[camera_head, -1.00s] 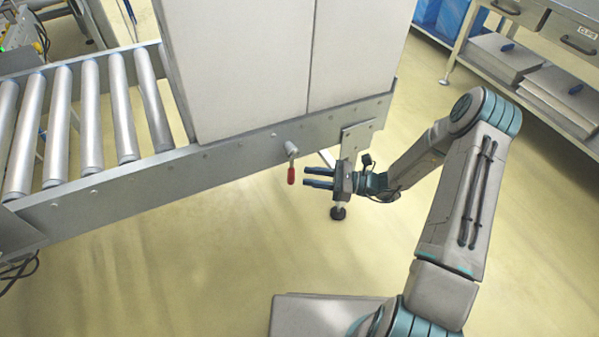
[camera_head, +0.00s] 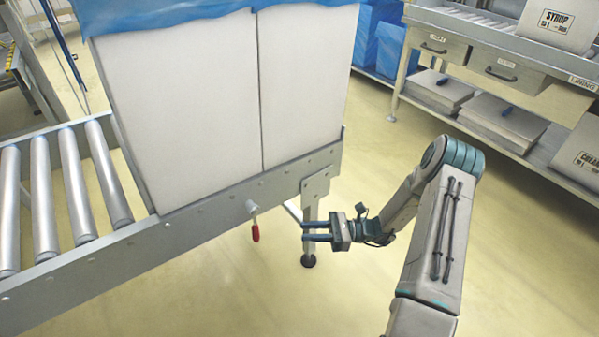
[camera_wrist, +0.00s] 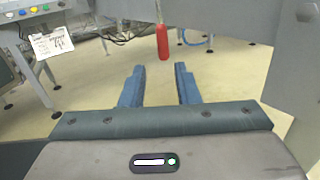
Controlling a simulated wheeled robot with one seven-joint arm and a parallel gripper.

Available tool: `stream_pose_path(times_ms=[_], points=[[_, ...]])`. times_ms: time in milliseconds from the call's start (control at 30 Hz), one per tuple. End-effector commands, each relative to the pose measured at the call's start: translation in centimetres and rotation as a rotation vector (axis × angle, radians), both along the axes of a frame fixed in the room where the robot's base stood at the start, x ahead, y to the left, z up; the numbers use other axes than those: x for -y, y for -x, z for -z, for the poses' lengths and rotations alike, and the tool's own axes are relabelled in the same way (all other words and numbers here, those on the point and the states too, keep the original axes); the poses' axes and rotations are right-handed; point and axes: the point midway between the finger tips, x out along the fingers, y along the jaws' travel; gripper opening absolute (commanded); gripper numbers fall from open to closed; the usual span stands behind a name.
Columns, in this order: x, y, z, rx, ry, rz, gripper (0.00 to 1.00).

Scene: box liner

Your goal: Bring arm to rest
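My gripper (camera_head: 318,231) is at the end of my folded arm, in front of the conveyor's side rail and near its leg. In the wrist view its two blue fingers (camera_wrist: 160,86) stand apart with nothing between them, so it is open and empty. A lever with a red handle (camera_head: 255,233) hangs from the conveyor rail to the left of the fingertips. The red handle also shows beyond the fingers in the wrist view (camera_wrist: 162,42), apart from them.
The roller conveyor (camera_head: 205,228) carries a large pale box (camera_head: 190,110) with a blue liner (camera_head: 180,12) over its top. A workbench with drawers (camera_head: 447,45) and a lower shelf stands at the right. Open floor (camera_head: 520,260) lies right of my arm.

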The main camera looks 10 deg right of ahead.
Motion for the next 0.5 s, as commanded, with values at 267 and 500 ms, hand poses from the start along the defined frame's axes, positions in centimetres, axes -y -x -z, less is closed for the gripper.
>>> stream_pose_path(times_ms=[267, 500], points=[[-0.4, 0.5, -2.8, 0.038, 0.052, -0.052, 0.29], [-1.2, 3.1, -11.7, 0.197, 0.269, -0.257, 0.29]])
